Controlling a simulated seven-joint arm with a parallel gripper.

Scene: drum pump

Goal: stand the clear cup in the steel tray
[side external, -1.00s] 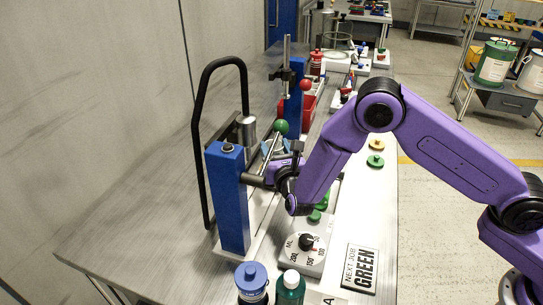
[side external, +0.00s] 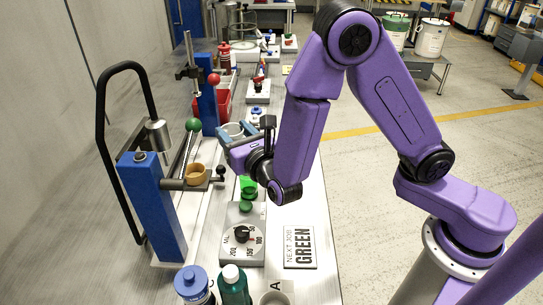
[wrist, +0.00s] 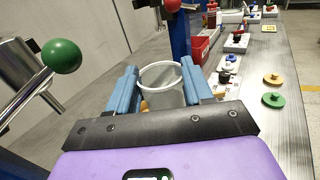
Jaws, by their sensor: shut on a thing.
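The clear cup (wrist: 163,98) with its pale rim stands between the two blue fingers of my gripper (wrist: 160,88) in the wrist view. The fingers are shut on its sides. In the side view the cup (side external: 233,129) shows between the fingers of my gripper (side external: 238,132), beyond the blue post of the near pump and right of its green-knobbed lever. The cup looks upright. I cannot tell how high its base is. I cannot clearly make out the steel tray; my arm covers part of the table beside the pump.
A blue pump post (side external: 152,210) with a black hose stands at left, and an amber cup-like part (side external: 196,174) is at its side arm. A green ball knob (wrist: 62,56) is close left of my gripper. A dial box (side external: 241,235) and a GREEN sign (side external: 300,247) lie in front.

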